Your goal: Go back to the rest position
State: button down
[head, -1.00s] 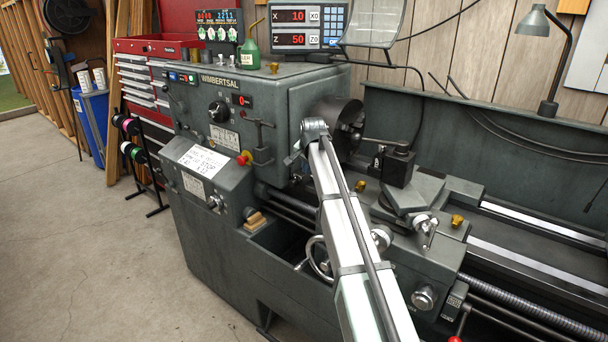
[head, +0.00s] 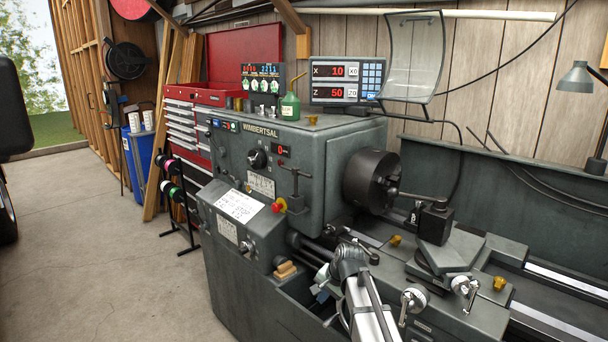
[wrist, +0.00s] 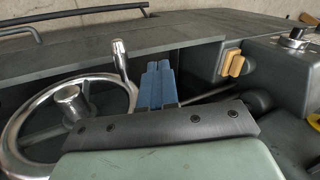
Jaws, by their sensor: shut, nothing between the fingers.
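My gripper (wrist: 158,66) shows in the wrist view as two blue fingers pressed together with nothing between them. It is over the dark recess at the front of the lathe, beside the chrome handwheel (wrist: 72,98). In the head view my arm comes up from the bottom edge, in front of the lathe carriage.
The tool post (head: 434,222) and carriage levers (head: 413,298) stand just right of my arm. A small wooden block (head: 286,270) sits on the lathe front; it also shows in the wrist view (wrist: 232,63). Open concrete floor (head: 90,230) lies left.

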jog(key=s+d+f+n+g, duration=0.2)
jog(key=s+f+g, duration=0.1)
jog(key=s+f, duration=1.05)
jog(key=s+d+f+n+g, duration=0.1)
jog(key=s+d+f+g, duration=0.1)
jog(key=s+f, duration=1.2)
jog(key=s+d+f+n+g+h, duration=0.1)
jog(key=s+d+f+n+g, duration=0.1)
jog(key=s+f, duration=0.5)
jog(key=s+d+f+n+g+h, duration=0.2)
jog(key=s+f, duration=0.6)
jog(key=s, duration=0.8)
jog(key=d+g, duration=0.1)
jog(key=d, duration=0.1)
jog(key=shift+d+h, duration=0.3)
jog(key=shift+d, duration=0.1)
jog(key=shift+r, duration=0.1)
